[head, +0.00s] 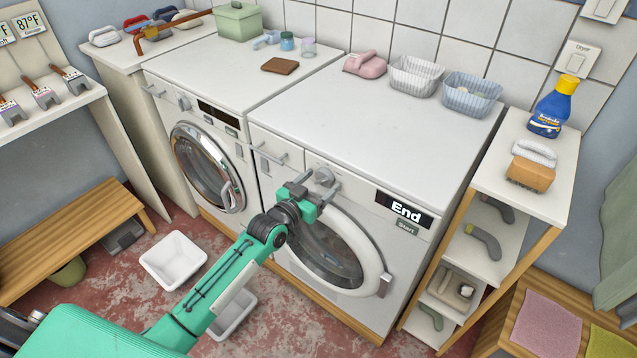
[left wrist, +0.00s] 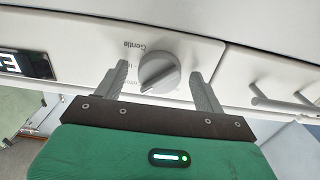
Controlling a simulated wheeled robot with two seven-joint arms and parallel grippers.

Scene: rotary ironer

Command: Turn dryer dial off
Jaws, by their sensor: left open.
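The dryer (head: 345,210) is the white machine on the right, with a round door and a display (head: 404,207) reading "End". Its round grey dial (head: 323,176) sits on the front panel left of the display. My left gripper (head: 315,188) is at the panel, in front of the dial. In the left wrist view the dial (left wrist: 159,72) shows between the two open fingers of my left gripper (left wrist: 162,73), one on each side. I cannot tell whether the fingers touch it. The word "Gentle" is printed beside the dial; other labels are partly hidden. My right gripper is not in view.
A washer (head: 205,150) stands left of the dryer. Bar handles (head: 268,155) stick out beside the dial. A pink iron-like object (head: 366,65) and two baskets (head: 414,76) are on top. A shelf with a blue bottle (head: 551,110) stands right; a white bin (head: 173,259) is on the floor.

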